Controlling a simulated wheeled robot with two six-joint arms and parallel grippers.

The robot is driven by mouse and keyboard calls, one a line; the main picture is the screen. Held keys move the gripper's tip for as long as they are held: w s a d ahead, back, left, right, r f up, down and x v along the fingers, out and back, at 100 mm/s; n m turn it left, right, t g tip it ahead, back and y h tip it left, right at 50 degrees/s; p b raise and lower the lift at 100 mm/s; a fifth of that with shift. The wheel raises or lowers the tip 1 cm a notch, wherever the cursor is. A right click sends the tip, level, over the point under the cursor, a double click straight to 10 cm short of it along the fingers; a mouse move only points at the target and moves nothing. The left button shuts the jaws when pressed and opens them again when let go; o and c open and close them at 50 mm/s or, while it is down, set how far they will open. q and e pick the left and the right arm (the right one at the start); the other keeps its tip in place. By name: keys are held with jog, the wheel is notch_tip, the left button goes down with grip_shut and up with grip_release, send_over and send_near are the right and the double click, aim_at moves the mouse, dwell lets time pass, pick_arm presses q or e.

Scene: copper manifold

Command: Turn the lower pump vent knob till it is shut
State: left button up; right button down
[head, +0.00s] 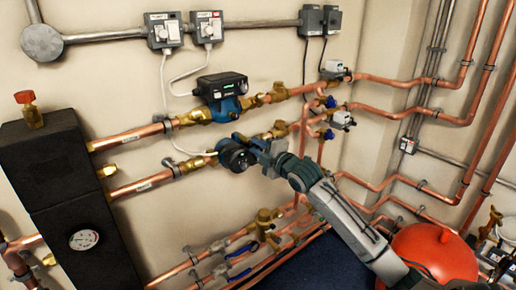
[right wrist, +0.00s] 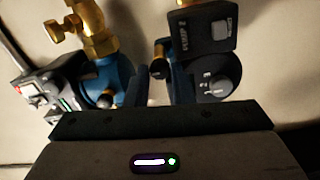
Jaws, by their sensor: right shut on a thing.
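The lower pump (head: 237,154) is a dark, round-faced unit with blue parts on the lower copper pipe. In the right wrist view the lower pump (right wrist: 200,35) shows a dark box with a pale label and a grey dial (right wrist: 218,76). My right gripper (head: 268,152) reaches the pump's right side from the lower right. In the right wrist view its two dark fingers (right wrist: 160,86) are shut on the small vent knob (right wrist: 158,68), which has a brass part above it. The fingers hide part of the knob, and its turn position cannot be read. My left gripper is not in view.
The upper pump (head: 223,97), blue with a black display box, sits just above. Copper pipes with brass valves run around the pumps. Blue-handled valves (head: 240,273) lie below.

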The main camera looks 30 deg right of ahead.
jog(key=c, duration=1.3)
grip_release()
jog(key=shift+o, duration=0.2)
jog(key=shift+s, duration=0.25)
jog(key=shift+s+p, duration=0.55)
jog(key=shift+s, duration=0.45)
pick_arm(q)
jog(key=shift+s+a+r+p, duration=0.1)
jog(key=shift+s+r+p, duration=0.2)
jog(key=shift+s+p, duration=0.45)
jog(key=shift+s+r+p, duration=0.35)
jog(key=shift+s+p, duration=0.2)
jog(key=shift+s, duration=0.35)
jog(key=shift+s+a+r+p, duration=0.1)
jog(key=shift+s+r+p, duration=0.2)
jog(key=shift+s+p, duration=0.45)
pick_arm(e)
jog(key=s, duration=0.8)
jog(key=shift+s+d, duration=0.15)
jog(key=shift+d, duration=0.2)
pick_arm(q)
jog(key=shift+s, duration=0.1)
